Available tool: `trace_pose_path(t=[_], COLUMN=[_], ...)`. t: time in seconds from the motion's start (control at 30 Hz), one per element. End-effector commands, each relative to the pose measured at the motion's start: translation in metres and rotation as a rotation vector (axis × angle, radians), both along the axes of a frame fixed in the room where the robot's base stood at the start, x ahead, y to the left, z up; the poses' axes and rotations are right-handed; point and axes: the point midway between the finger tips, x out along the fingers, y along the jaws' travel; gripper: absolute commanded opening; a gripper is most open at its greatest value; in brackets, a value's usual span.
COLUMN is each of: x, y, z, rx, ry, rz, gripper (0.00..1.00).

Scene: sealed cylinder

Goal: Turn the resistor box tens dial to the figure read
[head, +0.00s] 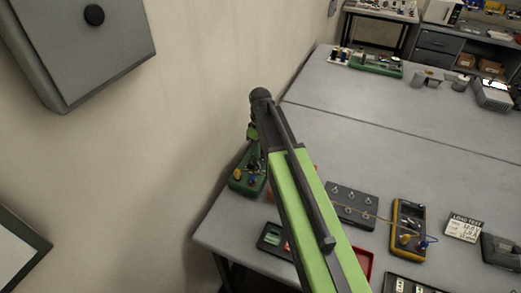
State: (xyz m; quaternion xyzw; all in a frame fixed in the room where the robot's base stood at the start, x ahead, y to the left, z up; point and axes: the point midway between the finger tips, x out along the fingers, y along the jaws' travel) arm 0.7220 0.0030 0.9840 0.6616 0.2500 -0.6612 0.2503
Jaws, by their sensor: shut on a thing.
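A green box (238,186) with a yellow and a blue terminal stands at the table's left edge, by the wall; it looks like the resistor box. My arm reaches out over the table and hides part of it. My gripper (254,142) points down at the far side of this box, shut on what seems to be its dial. The fingertips and the dial's figures are too small and too covered to read. A white card (463,225) marked LOAD TEST, with figures, stands on the right of the table.
A dark box with several knobs (351,203) and a yellow meter (409,230) with leads lie right of my arm. A dark-framed device (272,240) and a red tray (363,262) are near the front. The wall is close on the left. The table's middle (400,140) is clear.

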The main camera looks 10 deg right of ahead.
Motion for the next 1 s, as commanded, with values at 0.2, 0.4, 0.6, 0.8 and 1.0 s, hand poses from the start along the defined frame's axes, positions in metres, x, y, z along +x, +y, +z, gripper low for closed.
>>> trace_pose_path(t=[0.2,0.4,0.6,0.8,1.0], x=[-0.0009,-0.0009,-0.0009,-0.0010,-0.0011], y=[0.0006,0.0006,0.0007,0.0007,0.0008], z=[-0.0003,-0.0004,-0.0004,-0.0004,-0.0004], rx=[0.001,0.000,0.001,0.000,0.000], ry=[0.002,0.003,0.003,0.003,0.003], rz=[-0.205,-0.389,-0.548,-0.664,-0.732], gripper=[0.00,0.00,0.00,0.00,0.00])
